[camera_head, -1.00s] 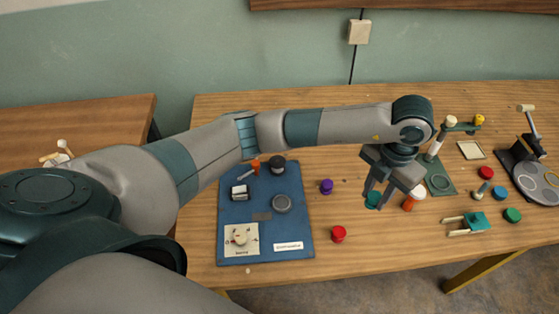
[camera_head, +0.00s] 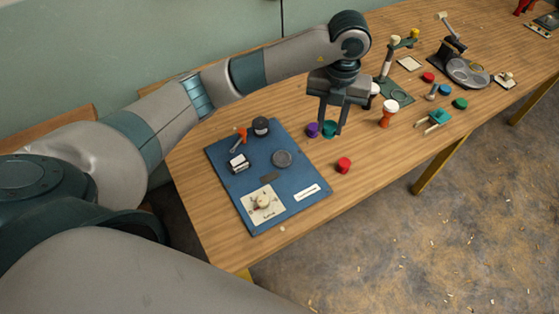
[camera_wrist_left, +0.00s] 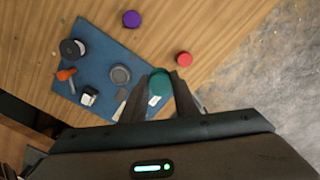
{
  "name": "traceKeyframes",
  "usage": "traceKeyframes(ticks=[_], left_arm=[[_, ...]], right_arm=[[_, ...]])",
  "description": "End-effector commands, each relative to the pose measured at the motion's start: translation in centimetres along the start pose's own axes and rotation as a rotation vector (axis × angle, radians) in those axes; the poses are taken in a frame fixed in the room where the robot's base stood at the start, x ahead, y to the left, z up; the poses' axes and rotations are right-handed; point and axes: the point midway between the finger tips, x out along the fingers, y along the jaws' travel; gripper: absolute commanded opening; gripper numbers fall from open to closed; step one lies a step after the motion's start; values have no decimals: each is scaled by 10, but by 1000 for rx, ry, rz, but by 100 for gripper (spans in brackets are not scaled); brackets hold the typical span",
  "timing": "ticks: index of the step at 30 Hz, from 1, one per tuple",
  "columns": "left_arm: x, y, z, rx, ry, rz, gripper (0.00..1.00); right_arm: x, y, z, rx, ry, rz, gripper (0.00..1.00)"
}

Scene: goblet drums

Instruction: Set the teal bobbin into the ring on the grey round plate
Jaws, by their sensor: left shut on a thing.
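My left gripper (camera_head: 331,130) is shut on the teal bobbin (camera_head: 328,126), which shows between the two fingers. In the wrist view the bobbin (camera_wrist_left: 160,82) sits between the fingertips, with the blue board (camera_wrist_left: 106,45) below. A grey round plate (camera_head: 282,158) with a raised rim lies on the blue board (camera_head: 238,193), left of the gripper; it also shows in the wrist view (camera_wrist_left: 121,75). Another grey round piece (camera_head: 467,71) with ring marks is on a dark stand at the far right. My right gripper is out of view.
A purple bobbin (camera_head: 312,130) appears just left of the held one. A red bobbin (camera_head: 343,165) stands nearer the table's front edge. An orange-and-white piece (camera_head: 388,113) stands to the right.

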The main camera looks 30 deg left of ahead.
Motion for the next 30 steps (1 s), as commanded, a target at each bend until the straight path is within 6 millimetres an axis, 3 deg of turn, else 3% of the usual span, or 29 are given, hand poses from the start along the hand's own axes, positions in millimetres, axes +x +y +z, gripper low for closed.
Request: traceKeyframes(ticks=[17,25,30], left_arm=[[3,8,-1,-8,1,1,6],[24,44,-9,-10,4,2,6],[41,76,-16,-10,4,5,6]], right_arm=[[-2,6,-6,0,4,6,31],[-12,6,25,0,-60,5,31],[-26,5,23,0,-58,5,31]])
